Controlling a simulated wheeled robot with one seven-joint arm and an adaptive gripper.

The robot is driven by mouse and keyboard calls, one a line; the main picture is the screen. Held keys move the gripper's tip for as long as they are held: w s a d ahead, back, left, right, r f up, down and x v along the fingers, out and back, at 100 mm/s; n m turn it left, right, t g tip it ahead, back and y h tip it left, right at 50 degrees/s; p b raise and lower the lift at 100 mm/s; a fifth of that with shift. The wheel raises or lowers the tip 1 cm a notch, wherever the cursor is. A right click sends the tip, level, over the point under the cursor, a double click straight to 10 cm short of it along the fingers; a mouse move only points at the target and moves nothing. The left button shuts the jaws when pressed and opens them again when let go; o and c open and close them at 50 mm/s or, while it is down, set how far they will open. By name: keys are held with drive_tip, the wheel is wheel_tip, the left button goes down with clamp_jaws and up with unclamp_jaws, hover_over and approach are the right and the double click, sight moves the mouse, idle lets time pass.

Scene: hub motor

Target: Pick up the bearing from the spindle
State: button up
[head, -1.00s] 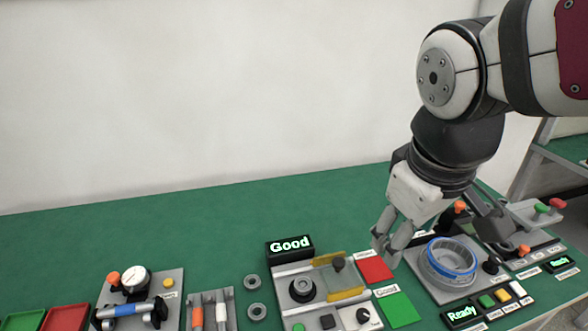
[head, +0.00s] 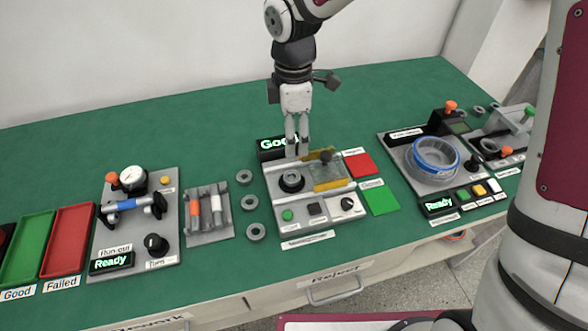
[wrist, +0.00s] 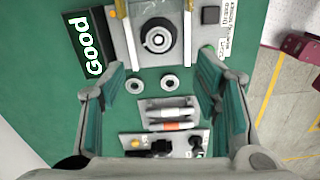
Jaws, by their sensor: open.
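The bearing (head: 291,181) is a dark ring with a pale centre, seated on the spindle of the grey test station below the lit "Good" display (head: 272,148). In the wrist view the bearing (wrist: 158,40) shows at top centre, round the spindle tip. My gripper (head: 297,155) points down above the station's back part, near the display. In the wrist view its two fingers (wrist: 164,78) are spread wide with nothing between them. The bearing lies ahead of the fingers in that view, apart from them. The exact height gap cannot be told.
Loose grey rings (head: 250,202) lie left of the station. A yellow-edged clear guard (head: 328,176) stands right of the spindle. Further left are a tool holder (head: 208,212) and a dial-gauge station (head: 125,245). A blue-banded ring fixture (head: 434,160) is at right.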

hover_over(292, 177)
drive_tip(key=f, duration=0.8)
drive_tip(key=shift+d, duration=0.2)
drive_tip(key=f, duration=0.5)
drive_tip(key=shift+a, duration=0.2)
drive_tip(key=c, duration=1.3)
